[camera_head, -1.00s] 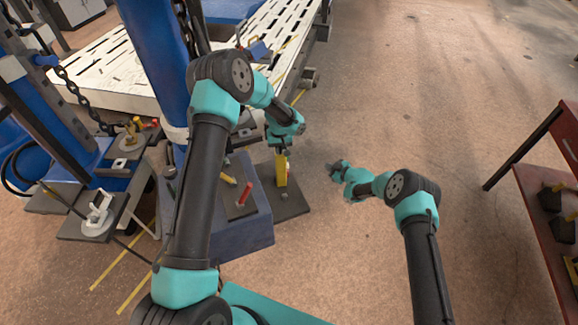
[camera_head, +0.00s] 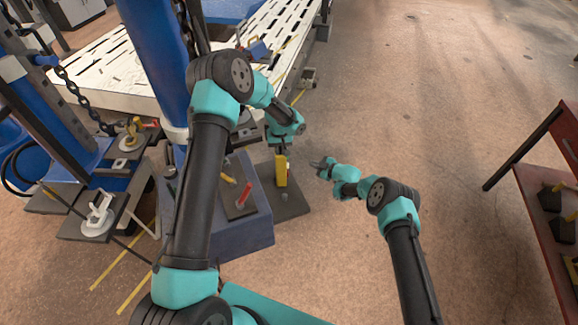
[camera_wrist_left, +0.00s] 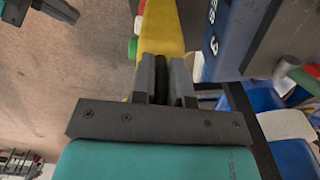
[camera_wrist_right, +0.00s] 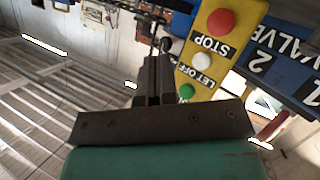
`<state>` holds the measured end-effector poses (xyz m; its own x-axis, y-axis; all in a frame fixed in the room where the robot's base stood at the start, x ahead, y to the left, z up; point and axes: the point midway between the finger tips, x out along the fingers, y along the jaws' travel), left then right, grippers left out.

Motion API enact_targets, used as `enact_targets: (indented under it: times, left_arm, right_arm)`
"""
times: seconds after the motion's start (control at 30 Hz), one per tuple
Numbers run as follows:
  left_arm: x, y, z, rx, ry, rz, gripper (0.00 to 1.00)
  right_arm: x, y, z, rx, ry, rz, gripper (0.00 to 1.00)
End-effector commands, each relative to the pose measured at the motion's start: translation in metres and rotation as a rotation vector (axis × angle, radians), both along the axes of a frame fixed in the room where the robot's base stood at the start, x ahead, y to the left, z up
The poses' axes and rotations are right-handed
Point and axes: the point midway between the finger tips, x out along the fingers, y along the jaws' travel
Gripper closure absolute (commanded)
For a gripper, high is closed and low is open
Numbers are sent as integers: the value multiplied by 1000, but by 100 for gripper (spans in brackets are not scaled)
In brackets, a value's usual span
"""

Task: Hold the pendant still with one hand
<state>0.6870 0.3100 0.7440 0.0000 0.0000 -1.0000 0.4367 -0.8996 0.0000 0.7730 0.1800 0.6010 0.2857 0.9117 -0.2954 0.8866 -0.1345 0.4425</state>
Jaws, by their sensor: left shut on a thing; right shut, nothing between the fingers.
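The pendant is a yellow control box (camera_head: 281,172) that hangs at the right side of the blue post's base. In the right wrist view its face (camera_wrist_right: 206,50) shows a red STOP button, a white LET OFF button and a green button. My left gripper (camera_head: 282,147) is above it and shut on its upper part; in the left wrist view the fingers (camera_wrist_left: 162,75) close against the yellow body (camera_wrist_left: 162,28). My right gripper (camera_head: 319,165) is shut and empty, just right of the pendant and apart from it. Its fingertips (camera_wrist_right: 155,62) point beside the pendant's face.
A blue base box (camera_head: 232,232) with a red-handled valve stands left of the pendant. A white slotted bench (camera_head: 270,45) is behind. A red table (camera_head: 545,215) is at the far right. Open floor (camera_head: 430,110) lies between.

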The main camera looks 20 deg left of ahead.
Motion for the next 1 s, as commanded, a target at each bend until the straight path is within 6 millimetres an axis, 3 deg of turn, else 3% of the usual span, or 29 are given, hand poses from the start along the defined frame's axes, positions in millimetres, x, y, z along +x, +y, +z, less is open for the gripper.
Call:
enact_targets:
  times: [0.6, 1.0]
  left_arm:
    - [0, 0, 0, 0, 0, 0, 100]
    - [0, 0, 0, 0, 0, 0, 100]
  right_arm:
    - [-29, 60, -1, 0, 2, 0, 100]
    - [-33, 67, 0, -1, 1, -1, 100]
